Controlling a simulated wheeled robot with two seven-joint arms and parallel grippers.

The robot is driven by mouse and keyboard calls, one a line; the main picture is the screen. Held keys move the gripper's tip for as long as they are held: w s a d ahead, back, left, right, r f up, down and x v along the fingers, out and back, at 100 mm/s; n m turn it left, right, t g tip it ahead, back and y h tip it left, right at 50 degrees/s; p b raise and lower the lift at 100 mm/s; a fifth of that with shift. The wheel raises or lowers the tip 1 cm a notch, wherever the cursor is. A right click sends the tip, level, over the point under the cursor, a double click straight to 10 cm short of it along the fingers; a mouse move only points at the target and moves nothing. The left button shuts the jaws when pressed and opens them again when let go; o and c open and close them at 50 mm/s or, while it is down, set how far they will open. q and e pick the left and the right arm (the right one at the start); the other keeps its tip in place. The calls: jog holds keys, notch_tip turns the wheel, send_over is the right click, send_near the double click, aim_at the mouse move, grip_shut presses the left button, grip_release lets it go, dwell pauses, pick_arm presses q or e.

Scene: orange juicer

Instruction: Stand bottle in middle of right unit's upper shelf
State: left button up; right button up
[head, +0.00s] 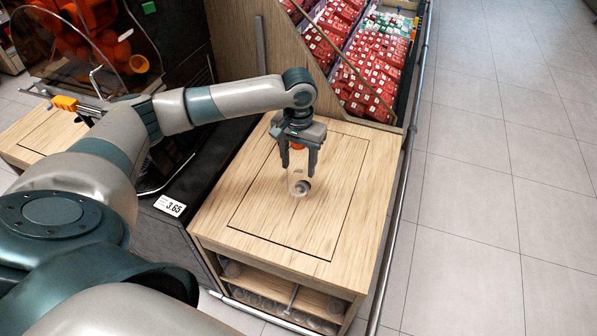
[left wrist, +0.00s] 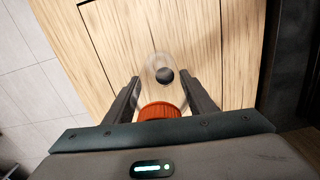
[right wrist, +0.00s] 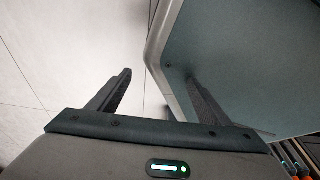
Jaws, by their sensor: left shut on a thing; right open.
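A clear bottle (head: 299,183) with an orange cap hangs below my left gripper (head: 298,160), over the wooden top (head: 250,210) of the right unit. My left gripper is shut on the bottle near its cap. In the left wrist view the orange cap (left wrist: 160,110) sits between the fingers, and the clear body points away toward the wood. I cannot tell whether the bottle touches the top. The right unit's upper shelf (head: 317,297) shows at its open front, below the top. My right gripper (right wrist: 158,85) is open and empty, in the right wrist view only.
Several clear bottles (head: 265,300) stand inside the right unit's front. A price tag reading 3.65 (head: 170,205) is on the dark juicer front at left. Crates of red packs (head: 370,75) stand behind. A metal rail (head: 398,215) runs along the right, with open floor beyond.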

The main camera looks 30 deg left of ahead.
aim_at(298, 174)
jog(key=shift+w, duration=0.1)
pick_arm(q)
jog(key=shift+f, duration=0.35)
notch_tip(298, 174, down, 3)
jog(key=shift+f+p, duration=0.1)
jog(key=shift+p, duration=0.4)
jog(key=shift+f, duration=0.15)
jog(key=o, duration=1)
pick_arm(e)
jog(key=shift+g, duration=0.5)
jog(key=s, duration=0.1)
jog(key=s+d, duration=0.1)
jog(key=s, duration=0.2)
jog(key=shift+d+r, duration=0.1)
jog(key=shift+d, duration=0.15)
jog(key=shift+s, duration=0.1)
